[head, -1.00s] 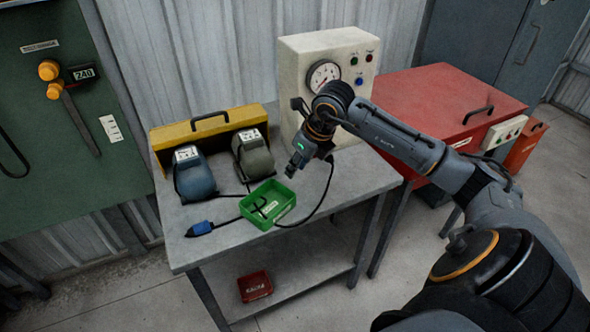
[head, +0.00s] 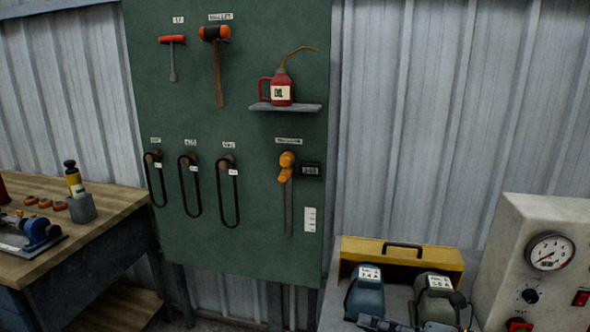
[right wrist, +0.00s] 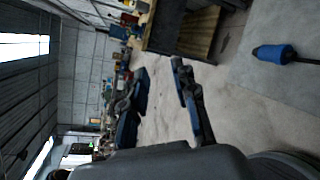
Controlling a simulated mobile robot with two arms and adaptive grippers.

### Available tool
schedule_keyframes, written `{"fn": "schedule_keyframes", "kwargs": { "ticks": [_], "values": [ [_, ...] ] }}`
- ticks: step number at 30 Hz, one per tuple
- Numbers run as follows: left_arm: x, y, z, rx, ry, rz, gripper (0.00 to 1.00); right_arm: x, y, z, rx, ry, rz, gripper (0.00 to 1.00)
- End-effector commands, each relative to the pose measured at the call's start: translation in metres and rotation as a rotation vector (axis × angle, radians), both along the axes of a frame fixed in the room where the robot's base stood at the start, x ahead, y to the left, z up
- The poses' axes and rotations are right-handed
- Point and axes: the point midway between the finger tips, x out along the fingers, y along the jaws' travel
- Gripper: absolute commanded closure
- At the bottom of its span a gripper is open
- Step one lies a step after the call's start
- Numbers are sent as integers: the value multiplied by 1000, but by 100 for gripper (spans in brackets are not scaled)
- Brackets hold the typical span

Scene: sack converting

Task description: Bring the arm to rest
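My right gripper (right wrist: 161,88) shows in the right wrist view with its two dark fingers apart and nothing between them. In the head view only a dark part of my right arm and gripper (head: 385,324) shows at the bottom edge, in front of the blue and grey rounded units, and its fingertips cannot be made out there. A blue plug (right wrist: 275,53) on a dark cable lies on a grey surface at the right of the right wrist view, apart from the fingers. My left gripper is in neither view.
The green tool board (head: 258,190) holds a mallet, an oil can, belts and a torque wrench. A wooden workbench (head: 105,212) stands left. A yellow case (head: 440,258), a blue unit (head: 366,292), a grey unit (head: 436,292) and a gauge box (head: 515,225) stand lower right.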

Motion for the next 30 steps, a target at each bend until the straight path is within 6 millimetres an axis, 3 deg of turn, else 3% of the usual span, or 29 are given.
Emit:
{"fn": "schedule_keyframes", "kwargs": {
  "ticks": [1, 3, 6, 8, 11, 14, 19, 24, 30],
  "values": [
    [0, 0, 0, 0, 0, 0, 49, -3, 11, 16, 152, -3, -35, 72],
    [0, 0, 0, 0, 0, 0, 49, -2, 13, 40, 362, -1, -111, 72],
    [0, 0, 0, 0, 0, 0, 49, 2, -2, 62, 649, 36, -258, 72],
    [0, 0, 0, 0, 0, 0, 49, 5, -19, 67, 808, 76, -365, 72],
    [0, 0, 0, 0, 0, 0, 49, 8, -53, 56, 1044, 173, -571, 72],
    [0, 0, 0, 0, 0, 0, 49, 3, -86, 22, 1240, 307, -804, 72],
    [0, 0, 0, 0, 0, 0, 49, -36, -120, -70, 1452, 621, -1242, 72],
    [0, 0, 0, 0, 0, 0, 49, -105, -113, -154, 1487, 976, -1625, 72],
    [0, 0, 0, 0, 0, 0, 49, -180, -83, -204, 1399, 1305, -1897, 72]
  ]
}}
